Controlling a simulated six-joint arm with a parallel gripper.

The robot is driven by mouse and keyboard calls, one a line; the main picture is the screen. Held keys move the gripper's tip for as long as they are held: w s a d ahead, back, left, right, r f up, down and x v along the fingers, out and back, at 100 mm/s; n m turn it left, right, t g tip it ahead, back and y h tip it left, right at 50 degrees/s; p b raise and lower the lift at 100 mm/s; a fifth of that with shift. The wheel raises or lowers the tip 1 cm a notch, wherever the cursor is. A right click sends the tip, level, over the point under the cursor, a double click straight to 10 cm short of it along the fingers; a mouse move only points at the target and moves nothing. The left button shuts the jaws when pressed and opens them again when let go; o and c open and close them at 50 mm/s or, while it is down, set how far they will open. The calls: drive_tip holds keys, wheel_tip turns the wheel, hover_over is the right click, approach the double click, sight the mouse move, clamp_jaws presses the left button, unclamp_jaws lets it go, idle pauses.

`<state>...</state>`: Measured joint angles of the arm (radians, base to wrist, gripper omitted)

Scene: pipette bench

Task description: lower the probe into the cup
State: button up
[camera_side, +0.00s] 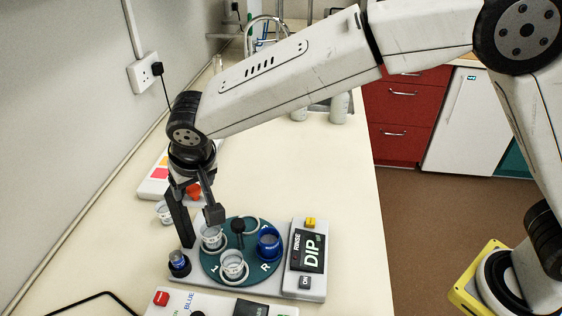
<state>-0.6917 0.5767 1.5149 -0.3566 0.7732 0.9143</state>
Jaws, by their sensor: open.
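A round teal carousel (213,263) marked with letters sits on a grey base. It carries a clear cup (212,238) at its left, another clear cup (233,266) at its front and a blue cup (268,244) at its right. A dark knobbed post (238,228) stands at its middle. A small blue-topped piece (178,258) stands in a black holder left of the carousel; I cannot tell whether it is the probe. My gripper (200,230) is open, pointing down over the carousel's left edge. Its fingers lie near the left clear cup; contact cannot be judged.
A panel reading DIP and RINSE (307,250) stands right of the carousel. Another panel with a red button (161,298) lies in front. A white box with coloured patches (158,175) stands behind my gripper, near the wall. The bench (335,190) is clear at the right.

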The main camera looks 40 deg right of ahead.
clamp_jaws()
idle(1.4)
